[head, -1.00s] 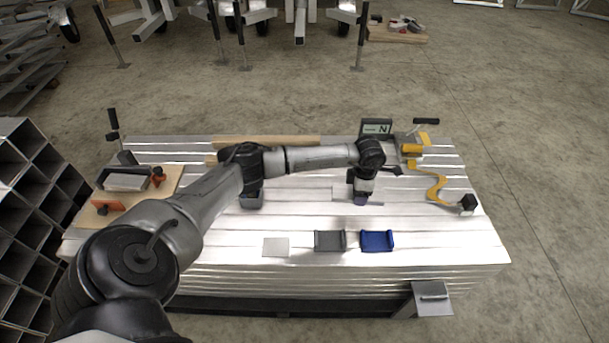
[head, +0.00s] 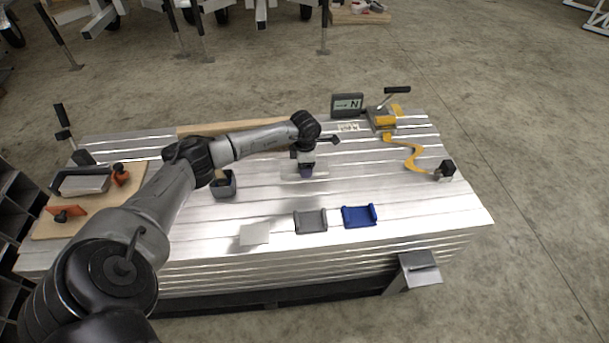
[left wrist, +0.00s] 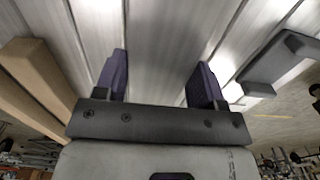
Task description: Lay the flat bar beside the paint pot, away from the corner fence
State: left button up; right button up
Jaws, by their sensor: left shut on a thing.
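My left gripper (head: 305,172) is low over the middle of the silvery plank-topped table. Its purple fingertips also show in the left wrist view (left wrist: 158,78). It is shut on the flat bar (head: 293,168), a thin pale piece that hardly stands out from the planks. The paint pot (head: 223,187), a dark open cup, stands to the left of the gripper, partly behind my arm. A timber strip (head: 240,126) runs along the table's back edge; I cannot tell whether it belongs to the corner fence. My right gripper is out of view.
A grey bracket (head: 310,221), a blue bracket (head: 359,216) and a pale square plate (head: 254,234) lie at the front. A board (head: 50,225) with orange-knobbed clamps is at the left. A display (head: 347,105) and a yellow-grey clamp (head: 381,119) stand at back right.

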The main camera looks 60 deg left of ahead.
pick_arm(q)
jog(key=shift+a+f, duration=0.15)
jog(key=shift+f, duration=0.1)
notch_tip(320, 180, down, 3)
jog(key=b, duration=0.2)
jog(key=shift+f+b, duration=0.1)
jog(key=shift+b, duration=0.3)
jog(key=shift+f, duration=0.15)
jog(key=shift+f, duration=0.1)
jog(key=o, duration=1.3)
jog(key=shift+c, duration=0.2)
